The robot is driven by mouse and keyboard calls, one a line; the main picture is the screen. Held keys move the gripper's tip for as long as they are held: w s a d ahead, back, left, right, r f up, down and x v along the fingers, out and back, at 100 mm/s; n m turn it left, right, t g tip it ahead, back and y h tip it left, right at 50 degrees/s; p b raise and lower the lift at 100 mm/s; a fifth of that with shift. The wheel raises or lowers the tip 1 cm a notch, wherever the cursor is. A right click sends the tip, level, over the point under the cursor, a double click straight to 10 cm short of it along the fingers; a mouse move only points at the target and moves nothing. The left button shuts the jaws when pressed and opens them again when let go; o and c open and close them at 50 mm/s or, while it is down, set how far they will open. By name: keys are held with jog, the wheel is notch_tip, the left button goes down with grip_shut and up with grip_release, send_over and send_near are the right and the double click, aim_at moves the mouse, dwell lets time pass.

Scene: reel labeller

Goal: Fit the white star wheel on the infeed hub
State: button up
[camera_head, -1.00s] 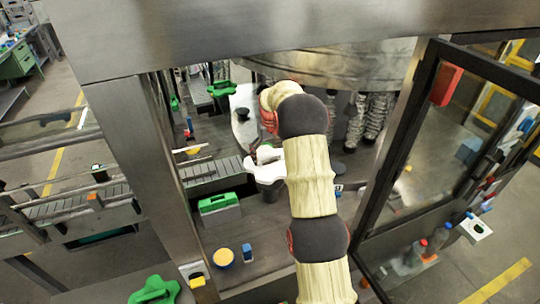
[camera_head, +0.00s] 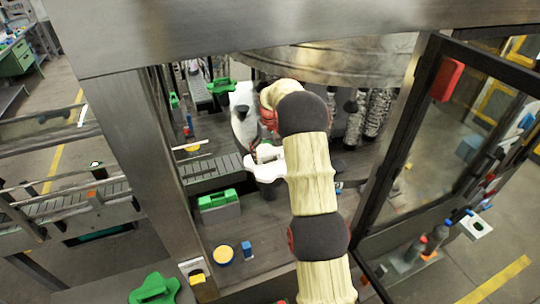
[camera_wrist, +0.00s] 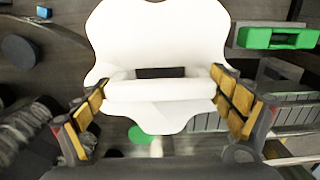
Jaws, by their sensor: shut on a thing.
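The white star wheel (camera_wrist: 158,50) fills the upper middle of the wrist view. My gripper (camera_wrist: 158,100) is shut on the raised white bar across the wheel, with one yellow-padded finger at each end. In the head view the white star wheel (camera_head: 266,168) shows in part beside my arm, above a dark round post at the end of the conveyor. My arm hides much of it. I cannot tell whether the wheel touches the post, and the infeed hub cannot be made out for certain.
A green-topped box (camera_head: 218,202) stands left of the wheel, near the conveyor (camera_head: 212,172). A yellow-topped round container (camera_head: 223,254) and a blue block (camera_head: 247,249) are nearer. Steel frame posts and an open glazed door (camera_head: 420,170) enclose the space. A green star-shaped part (camera_head: 154,290) lies outside.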

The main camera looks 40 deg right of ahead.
jog(key=shift+f+b, duration=1.9)
jog(key=shift+f, duration=1.65)
jog(key=o, duration=1.2)
jog(key=shift+o, duration=0.6)
jog(key=shift+f, duration=0.1)
notch_tip(320, 180, up, 12)
jog(key=shift+r, duration=0.1)
